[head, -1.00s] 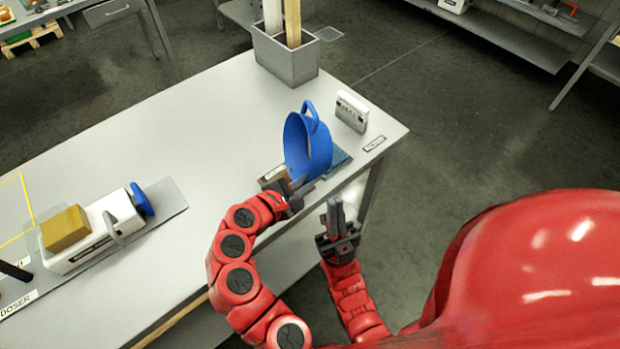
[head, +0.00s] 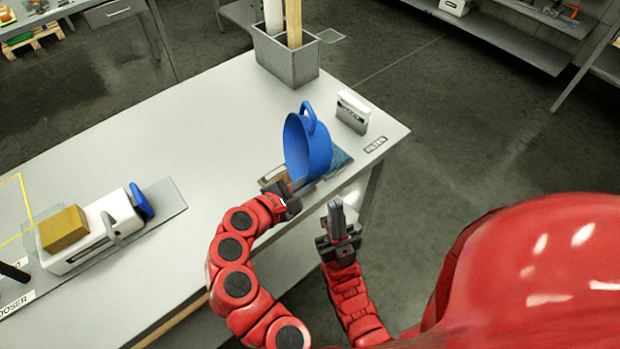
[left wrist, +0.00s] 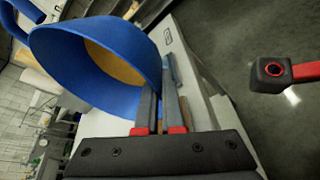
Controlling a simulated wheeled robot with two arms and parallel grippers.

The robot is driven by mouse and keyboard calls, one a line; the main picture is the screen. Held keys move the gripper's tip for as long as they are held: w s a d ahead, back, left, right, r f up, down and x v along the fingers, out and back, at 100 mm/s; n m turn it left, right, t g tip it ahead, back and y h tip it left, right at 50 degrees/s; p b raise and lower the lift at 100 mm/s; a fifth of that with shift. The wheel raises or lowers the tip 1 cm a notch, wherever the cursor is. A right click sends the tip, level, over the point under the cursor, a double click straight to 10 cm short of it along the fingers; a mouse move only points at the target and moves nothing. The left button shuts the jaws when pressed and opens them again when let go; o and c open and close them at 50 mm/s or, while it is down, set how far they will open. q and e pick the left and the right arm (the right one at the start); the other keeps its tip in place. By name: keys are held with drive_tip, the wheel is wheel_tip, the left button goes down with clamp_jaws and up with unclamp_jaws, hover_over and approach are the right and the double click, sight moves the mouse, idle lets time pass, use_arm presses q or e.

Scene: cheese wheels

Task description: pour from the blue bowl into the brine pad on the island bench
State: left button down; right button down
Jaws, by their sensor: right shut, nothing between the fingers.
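The blue bowl (head: 318,150) is tipped onto its side above the right end of the bench, its mouth facing left and its handle up. The left wrist view shows the bowl (left wrist: 105,95) with a tan patch inside; whether that is contents is unclear. My left gripper (head: 298,188) is shut on the bowl's lower rim; its fingers also show in the left wrist view (left wrist: 160,95). The blue-grey brine pad (head: 341,163) lies beneath the bowl, mostly hidden by it. My right gripper (head: 336,212) is shut and empty, in front of the bench edge.
A grey holder (head: 286,62) with upright sticks stands behind the bowl. A small white box (head: 353,112) stands close at its right. A white machine (head: 95,228) with a yellow block is at the left. The bench middle is clear.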

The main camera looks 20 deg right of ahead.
use_arm(q)
drive_tip(key=shift+a+f+h+b, duration=0.1)
drive_tip(key=shift+h+b, duration=0.2)
drive_tip(key=shift+b, duration=0.4)
idle(1.0)
drive_tip(key=shift+f+h+b, duration=0.2)
drive_tip(key=shift+h+b, duration=0.1)
drive_tip(key=shift+b, duration=0.3)
drive_tip(key=shift+r+n, duration=0.1)
drive_tip(key=shift+n, duration=0.2)
idle(0.5)
drive_tip(key=shift+a+t+h+b, duration=0.15)
drive_tip(key=shift+t+h+b, duration=0.15)
drive_tip(key=shift+b, duration=0.4)
